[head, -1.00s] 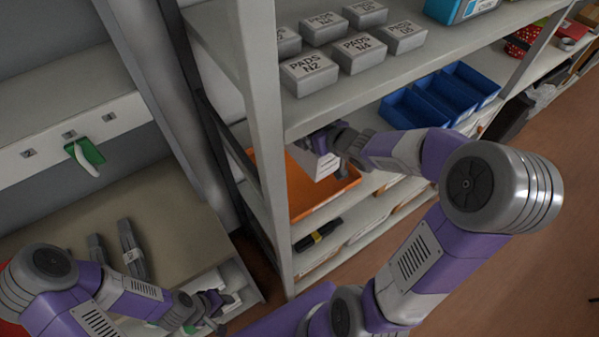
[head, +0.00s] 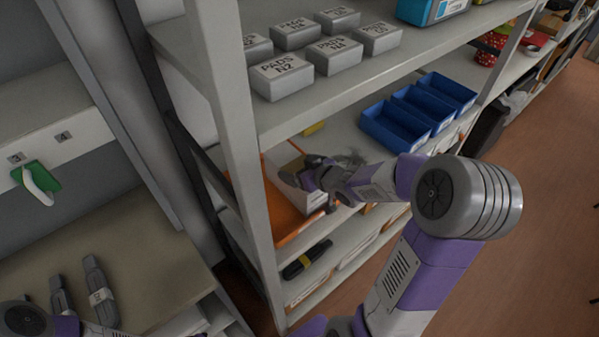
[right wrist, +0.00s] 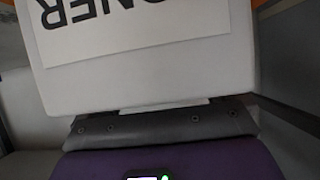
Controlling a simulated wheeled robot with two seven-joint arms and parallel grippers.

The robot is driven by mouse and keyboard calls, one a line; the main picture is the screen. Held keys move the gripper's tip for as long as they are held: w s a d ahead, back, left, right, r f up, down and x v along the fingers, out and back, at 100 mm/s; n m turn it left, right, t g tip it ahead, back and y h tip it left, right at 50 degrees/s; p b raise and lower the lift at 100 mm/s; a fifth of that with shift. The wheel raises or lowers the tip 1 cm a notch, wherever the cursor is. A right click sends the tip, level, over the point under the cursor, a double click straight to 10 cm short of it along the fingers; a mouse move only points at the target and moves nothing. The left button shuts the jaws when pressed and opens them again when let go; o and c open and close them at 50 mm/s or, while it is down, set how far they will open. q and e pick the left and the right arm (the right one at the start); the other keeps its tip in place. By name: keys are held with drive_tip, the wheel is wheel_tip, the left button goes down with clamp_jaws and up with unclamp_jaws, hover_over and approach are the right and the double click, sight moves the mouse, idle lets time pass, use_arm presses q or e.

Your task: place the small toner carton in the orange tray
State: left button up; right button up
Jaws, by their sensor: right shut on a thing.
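The small toner carton (head: 299,194) is white. My right gripper (head: 314,178) is shut on it and holds it over the orange tray (head: 279,210), on the middle shelf of the rack. Whether its underside touches the tray floor cannot be told. In the right wrist view the carton (right wrist: 150,70) fills the upper picture, its "TONER" lettering upside down and partly cut off. Gripper and carton hide the tray's right part. My left gripper is outside the head view; only part of my left arm shows at the lower left.
Grey pad boxes (head: 282,76) stand on the shelf above. Blue bins (head: 395,126) are to the right on the tray's shelf. A rack post (head: 240,150) stands left of the tray.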

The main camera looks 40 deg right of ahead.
drive_tip(key=shift+r, duration=0.15)
drive_tip(key=shift+f, duration=0.25)
drive_tip(key=o, duration=1.7)
drive_tip(key=shift+r, duration=0.15)
drive_tip(key=shift+s+r+p, duration=0.2)
drive_tip(key=shift+s+p, duration=0.1)
drive_tip(key=shift+p+v, duration=1.55)
drive_tip(key=shift+v, duration=4.15)
